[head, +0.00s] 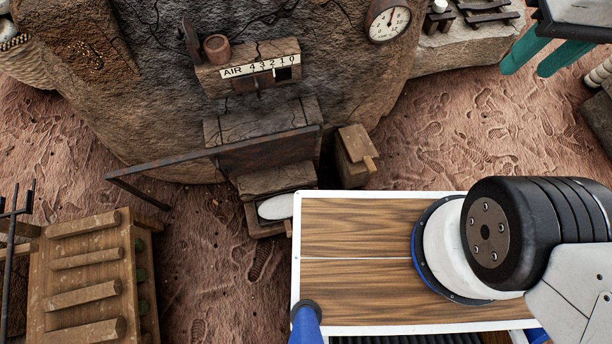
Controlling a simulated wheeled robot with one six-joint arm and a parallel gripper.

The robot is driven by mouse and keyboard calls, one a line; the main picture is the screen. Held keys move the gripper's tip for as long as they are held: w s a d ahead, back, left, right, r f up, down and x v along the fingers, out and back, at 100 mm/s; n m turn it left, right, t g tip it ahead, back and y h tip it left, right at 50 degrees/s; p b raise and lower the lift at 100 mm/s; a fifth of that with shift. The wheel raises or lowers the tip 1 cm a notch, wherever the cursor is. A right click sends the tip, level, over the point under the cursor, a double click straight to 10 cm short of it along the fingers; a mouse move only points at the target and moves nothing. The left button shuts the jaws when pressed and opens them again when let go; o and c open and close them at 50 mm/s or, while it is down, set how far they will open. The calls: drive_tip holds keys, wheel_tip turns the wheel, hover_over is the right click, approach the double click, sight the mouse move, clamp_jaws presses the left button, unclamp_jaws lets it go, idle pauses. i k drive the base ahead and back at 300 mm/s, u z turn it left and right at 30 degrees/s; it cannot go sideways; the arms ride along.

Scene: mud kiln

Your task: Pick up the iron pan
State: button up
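I cannot make out an iron pan for certain in the head view. A pale, flat, rounded piece (276,207) lies in a low dark recess at the kiln's foot; its right end is hidden behind the edge of my base, and I cannot tell what it is. My gripper is outside the picture; only the lower part of my arm shows at the right.
The mud kiln (150,95) fills the upper left, with a marked air slider (262,68), a gauge (388,19) and a dark bar (215,152) across its front. A wooden rack (85,275) stands lower left. Bare trodden ground (440,130) lies right of the kiln.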

sight(278, 208)
drive_tip(key=z, duration=1.55)
drive_tip(key=k, duration=1.5)
drive_tip(key=u, duration=1.55)
